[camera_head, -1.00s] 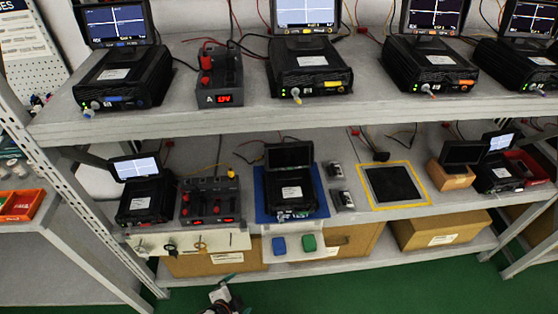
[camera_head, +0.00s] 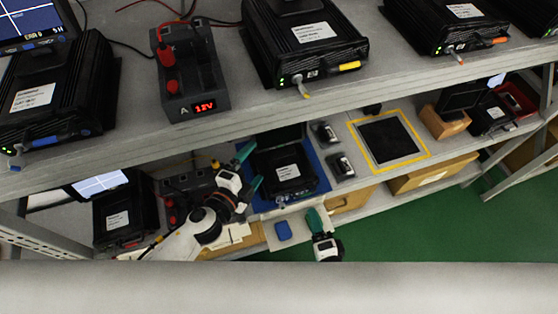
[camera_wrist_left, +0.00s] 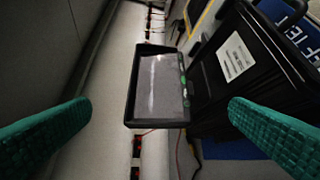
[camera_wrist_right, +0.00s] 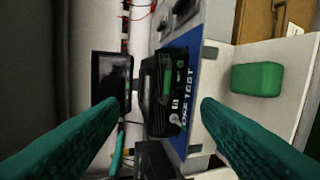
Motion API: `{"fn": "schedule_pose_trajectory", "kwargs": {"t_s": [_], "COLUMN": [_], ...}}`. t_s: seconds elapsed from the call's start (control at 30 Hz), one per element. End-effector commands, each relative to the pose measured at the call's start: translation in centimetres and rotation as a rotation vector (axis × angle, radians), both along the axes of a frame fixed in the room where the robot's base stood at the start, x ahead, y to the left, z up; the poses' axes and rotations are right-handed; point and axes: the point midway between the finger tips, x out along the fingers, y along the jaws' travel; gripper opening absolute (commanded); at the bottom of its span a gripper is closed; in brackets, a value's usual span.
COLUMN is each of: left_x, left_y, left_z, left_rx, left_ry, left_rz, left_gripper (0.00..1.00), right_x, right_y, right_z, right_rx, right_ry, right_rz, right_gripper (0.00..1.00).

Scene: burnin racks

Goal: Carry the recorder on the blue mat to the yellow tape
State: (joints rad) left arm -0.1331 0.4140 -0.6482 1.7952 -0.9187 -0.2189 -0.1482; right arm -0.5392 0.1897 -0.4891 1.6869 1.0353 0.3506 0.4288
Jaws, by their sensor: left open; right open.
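The recorder (camera_head: 284,170), a black box with a raised screen and a white label, sits on the blue mat (camera_head: 321,172) on the lower shelf. Its screen shows in the left wrist view (camera_wrist_left: 160,88) and in the right wrist view (camera_wrist_right: 112,80). My left gripper (camera_head: 249,168) is open at the recorder's left side, its green fingers apart and empty. My right gripper (camera_head: 318,222) is open in front of the recorder near the shelf edge, also empty. The yellow tape (camera_head: 428,153) outlines a square around a dark flat panel (camera_head: 388,139) to the right.
Two small dark devices (camera_head: 341,164) stand between mat and tape. A blue block (camera_head: 283,230) and a green block (camera_wrist_right: 257,79) lie at the front. The upper shelf (camera_head: 240,115) overhangs the recorder.

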Motion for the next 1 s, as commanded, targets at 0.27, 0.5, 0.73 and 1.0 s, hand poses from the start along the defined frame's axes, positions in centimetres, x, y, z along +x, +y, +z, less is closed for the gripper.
{"fn": "schedule_pose_trajectory", "kwargs": {"t_s": [0.27, 0.5, 0.73, 1.0], "left_x": [2.8, 6.9, 9.6, 10.4], "left_y": [-1.4, -3.5, -4.9, -5.4], "left_z": [-0.5, -1.6, -2.3, -2.6], "left_rx": [0.000, -0.001, -0.001, -0.001], "left_ry": [-0.003, -0.001, 0.000, 0.000], "left_rz": [0.000, 0.003, 0.004, 0.001], "left_gripper": [1.00, 1.00, 1.00, 1.00], "right_x": [3.1, 7.5, 10.3, 11.3], "right_y": [0.7, 1.7, 2.4, 2.7], "right_z": [-0.7, -2.0, -2.9, -3.2], "right_rx": [0.001, 0.000, 0.000, 0.000], "right_ry": [-0.004, -0.003, -0.001, 0.000], "right_rz": [-0.002, 0.001, 0.001, 0.000], "right_gripper": [0.58, 0.58, 0.58, 0.58]}}
